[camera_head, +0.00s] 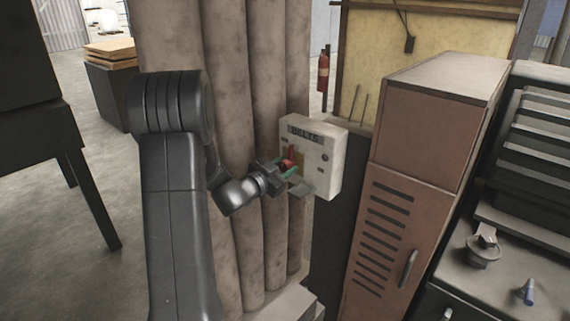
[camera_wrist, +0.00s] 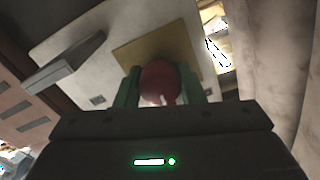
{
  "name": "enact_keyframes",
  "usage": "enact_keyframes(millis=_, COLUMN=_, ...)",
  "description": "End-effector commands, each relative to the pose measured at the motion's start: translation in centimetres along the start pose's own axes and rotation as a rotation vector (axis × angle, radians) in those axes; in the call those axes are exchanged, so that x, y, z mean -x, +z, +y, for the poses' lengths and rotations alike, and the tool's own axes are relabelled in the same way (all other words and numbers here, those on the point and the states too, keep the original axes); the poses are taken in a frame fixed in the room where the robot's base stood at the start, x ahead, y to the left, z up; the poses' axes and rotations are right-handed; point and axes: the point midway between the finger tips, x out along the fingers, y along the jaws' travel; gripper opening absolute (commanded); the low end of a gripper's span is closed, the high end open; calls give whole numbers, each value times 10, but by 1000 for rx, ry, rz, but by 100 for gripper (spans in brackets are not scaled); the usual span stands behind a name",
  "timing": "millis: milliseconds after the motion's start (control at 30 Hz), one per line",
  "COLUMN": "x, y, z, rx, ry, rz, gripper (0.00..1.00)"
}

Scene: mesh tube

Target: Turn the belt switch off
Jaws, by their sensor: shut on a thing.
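The belt switch is a white box (camera_head: 329,152) labelled "BELTS", mounted beside grey-brown columns. A red handle (camera_head: 291,154) sticks out from a yellow plate on its front. In the wrist view the handle's round red end (camera_wrist: 160,82) sits between the green fingers of my gripper (camera_wrist: 162,88), in front of the yellow plate (camera_wrist: 135,52). My gripper also shows in the head view (camera_head: 287,168), shut on the red handle. The fingers and my wrist partly hide the handle, and its exact angle is hard to tell.
A grey ledge (camera_wrist: 65,64) juts from the box's face near the handle. Tall columns (camera_head: 222,60) stand directly behind my arm. A brown locker (camera_head: 405,200) stands to the right, with a dark workbench beyond. A fire extinguisher (camera_head: 323,72) hangs behind the box.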

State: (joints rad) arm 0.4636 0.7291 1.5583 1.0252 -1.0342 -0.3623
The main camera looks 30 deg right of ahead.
Motion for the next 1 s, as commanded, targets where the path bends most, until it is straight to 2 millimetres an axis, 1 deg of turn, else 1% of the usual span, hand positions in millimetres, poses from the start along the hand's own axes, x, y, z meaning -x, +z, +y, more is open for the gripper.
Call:
enact_keyframes(millis=100, x=1, y=1, z=0, rx=55, ry=1, rz=-4, gripper=13)
enact_keyframes(millis=300, x=1, y=1, z=1, rx=112, ry=1, rz=-4, gripper=13)
enact_keyframes(millis=833, x=1, y=2, z=1, rx=132, ry=1, rz=-4, gripper=13)
enact_keyframes(millis=867, x=1, y=2, z=1, rx=132, ry=1, rz=-4, gripper=41)
enact_keyframes(millis=933, x=1, y=2, z=1, rx=132, ry=1, rz=-4, gripper=55)
enact_keyframes(millis=967, x=0, y=2, z=1, rx=131, ry=1, rz=-3, gripper=57)
enact_keyframes(millis=1000, x=0, y=2, z=1, rx=131, ry=1, rz=-3, gripper=57)
